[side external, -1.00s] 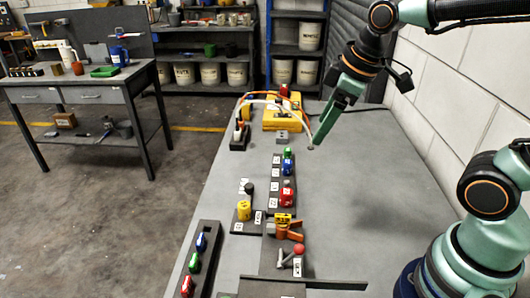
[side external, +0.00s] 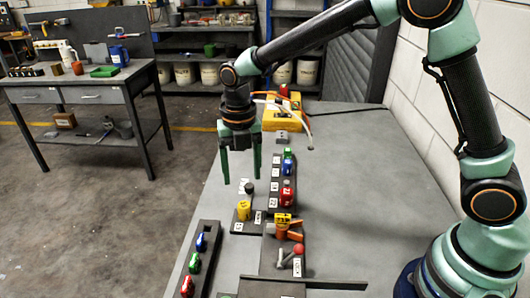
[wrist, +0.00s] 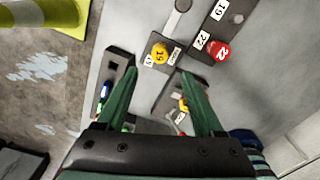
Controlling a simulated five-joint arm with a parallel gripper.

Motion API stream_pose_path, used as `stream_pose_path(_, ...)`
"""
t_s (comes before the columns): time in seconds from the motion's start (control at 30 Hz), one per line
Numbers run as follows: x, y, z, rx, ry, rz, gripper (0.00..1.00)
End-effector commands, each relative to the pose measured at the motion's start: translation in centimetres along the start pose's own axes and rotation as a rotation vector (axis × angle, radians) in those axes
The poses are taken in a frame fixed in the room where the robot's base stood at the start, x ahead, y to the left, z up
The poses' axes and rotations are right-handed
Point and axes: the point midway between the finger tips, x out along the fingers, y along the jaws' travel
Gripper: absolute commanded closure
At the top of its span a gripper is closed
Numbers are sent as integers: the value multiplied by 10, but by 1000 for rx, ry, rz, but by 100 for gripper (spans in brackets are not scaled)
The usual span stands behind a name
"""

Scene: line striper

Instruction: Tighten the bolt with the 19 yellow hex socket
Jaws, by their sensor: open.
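The yellow hex socket (side external: 243,210), marked 19 in the wrist view (wrist: 159,54), stands on a dark plate with white labels near the left edge of the bench. My gripper (side external: 241,177) is open and empty, pointing down above and a little behind the socket in the side view. In the wrist view the socket shows just beyond and between the spread fingertips (wrist: 158,72), apart from them. A grey post (side external: 248,188) with a dark top stands behind the socket. I cannot tell for sure which part is the bolt.
A red socket (side external: 287,198), a blue one (side external: 288,168) and a green one (side external: 287,152) stand on a dark strip to the right. In front are an orange part (side external: 282,230) and a red-knobbed lever (side external: 298,249). The bench's right side is clear.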

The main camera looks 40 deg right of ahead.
Motion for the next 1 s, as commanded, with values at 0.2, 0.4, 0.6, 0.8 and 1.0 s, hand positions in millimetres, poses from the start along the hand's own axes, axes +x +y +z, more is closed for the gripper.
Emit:
stream_pose_path(0.2, 12, 1, 0, -15, 3, -2, 31)
stream_pose_path(0.4, 33, 0, -1, -12, 3, -3, 31)
stream_pose_path(0.6, 55, 0, -1, -11, 3, -3, 31)
stream_pose_path(0.8, 76, 0, -1, -11, 3, -3, 31)
stream_pose_path(1.0, 92, 0, 0, -11, 2, -2, 31)
